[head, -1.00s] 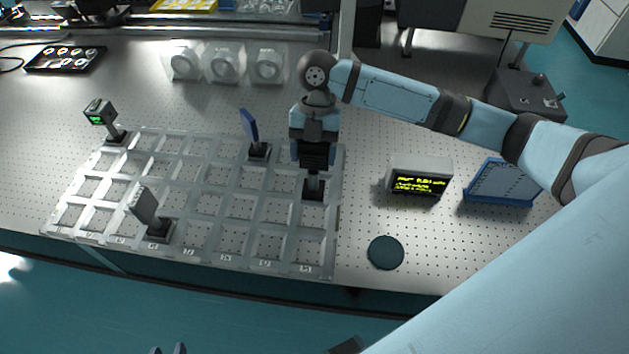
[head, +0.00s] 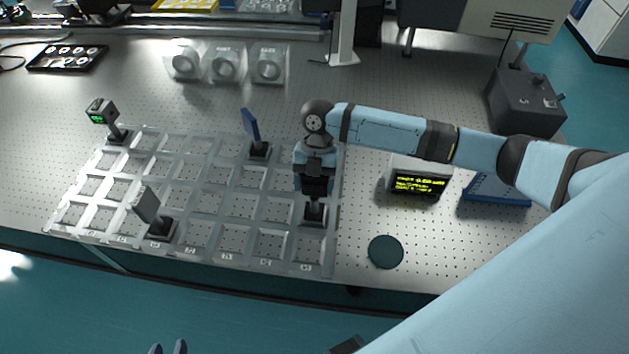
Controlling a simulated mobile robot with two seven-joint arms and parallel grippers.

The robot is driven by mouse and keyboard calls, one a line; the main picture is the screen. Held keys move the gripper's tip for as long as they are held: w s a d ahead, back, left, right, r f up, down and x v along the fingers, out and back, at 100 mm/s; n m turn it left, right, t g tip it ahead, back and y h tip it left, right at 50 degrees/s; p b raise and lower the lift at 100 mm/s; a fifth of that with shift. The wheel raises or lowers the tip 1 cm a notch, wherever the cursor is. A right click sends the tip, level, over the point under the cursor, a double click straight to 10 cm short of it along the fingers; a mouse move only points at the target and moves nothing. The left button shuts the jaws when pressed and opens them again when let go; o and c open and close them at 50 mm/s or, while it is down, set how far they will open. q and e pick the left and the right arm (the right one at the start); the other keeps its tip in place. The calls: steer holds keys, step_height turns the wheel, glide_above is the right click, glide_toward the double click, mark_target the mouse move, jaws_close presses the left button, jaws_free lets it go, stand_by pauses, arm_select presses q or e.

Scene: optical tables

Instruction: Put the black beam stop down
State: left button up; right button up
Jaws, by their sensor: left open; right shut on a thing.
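My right gripper (head: 314,190) points down over the right-hand column of the grey grid tray (head: 190,255) and is shut on the black beam stop (head: 314,212). The gripper hides the beam stop's upper part; its dark square base shows below the fingers, at the second cell from the front. I cannot tell whether the base touches the tray or hangs just above it. My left gripper (head: 167,348) is open and empty at the bottom edge, in front of the table, with only its fingertips showing.
In the tray stand a blue plate mount (head: 251,128), a grey plate mount (head: 147,205) and a green-screen device (head: 101,113). Right of the tray are a dark disc (head: 385,252), a yellow-text display (head: 418,184) and a blue-framed panel (head: 490,190). Several other tray cells are empty.

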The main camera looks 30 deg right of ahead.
steer(key=o, duration=1.6)
steer(key=shift+f, duration=0.15)
steer(key=b+v, duration=0.1)
steer(key=v, duration=1.1)
steer(key=shift+b, duration=0.35)
